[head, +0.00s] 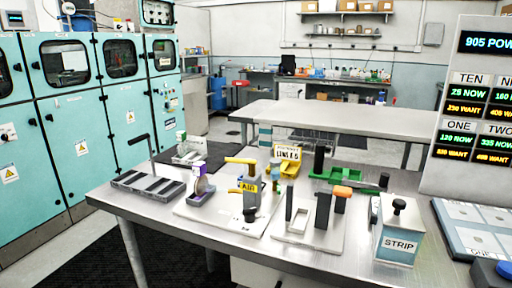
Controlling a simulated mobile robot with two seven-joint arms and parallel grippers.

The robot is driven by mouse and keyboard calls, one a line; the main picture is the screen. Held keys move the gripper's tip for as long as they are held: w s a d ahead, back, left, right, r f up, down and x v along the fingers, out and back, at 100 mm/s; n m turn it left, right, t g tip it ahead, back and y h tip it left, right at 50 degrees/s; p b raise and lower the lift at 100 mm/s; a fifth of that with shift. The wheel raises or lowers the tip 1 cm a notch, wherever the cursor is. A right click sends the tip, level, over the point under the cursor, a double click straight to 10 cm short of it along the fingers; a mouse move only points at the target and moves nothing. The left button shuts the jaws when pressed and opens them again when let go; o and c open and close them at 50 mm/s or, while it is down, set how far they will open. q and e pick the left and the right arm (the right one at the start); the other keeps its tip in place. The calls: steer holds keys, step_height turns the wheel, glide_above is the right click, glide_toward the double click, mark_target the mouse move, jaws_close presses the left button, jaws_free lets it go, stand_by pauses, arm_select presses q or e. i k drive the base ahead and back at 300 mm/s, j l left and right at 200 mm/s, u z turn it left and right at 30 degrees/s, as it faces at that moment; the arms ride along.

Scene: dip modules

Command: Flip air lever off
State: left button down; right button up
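The air fixture (250,190) stands on a pale base plate near the middle of the table, with a yellow label reading "AIR" on its front. A smaller yellow part shows lower on the fixture's left side. Neither of my grippers is in view, so nothing is seen touching the lever.
A purple-and-white roll (200,180) and a grey tray (150,185) stand left of the fixture. To the right are upright black and orange-topped handles (341,200), a green fixture (350,178) and a box marked "STRIP" (397,235). The front left table edge is clear.

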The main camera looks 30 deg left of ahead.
mark_target(252, 163)
steer(key=k+j+z, duration=0.1)
steer(key=j+z, duration=0.15)
steer(key=k+j+z, duration=0.25)
steer(key=j, duration=0.2)
steer(key=k+j, duration=0.15)
steer(key=j, duration=0.2)
steer(key=k+j+z, duration=0.1)
steer(key=j, duration=0.3)
steer(key=k+j, duration=0.2)
steer(key=j, duration=0.15)
steer(key=k+j+z, duration=0.15)
steer(key=j, duration=0.25)
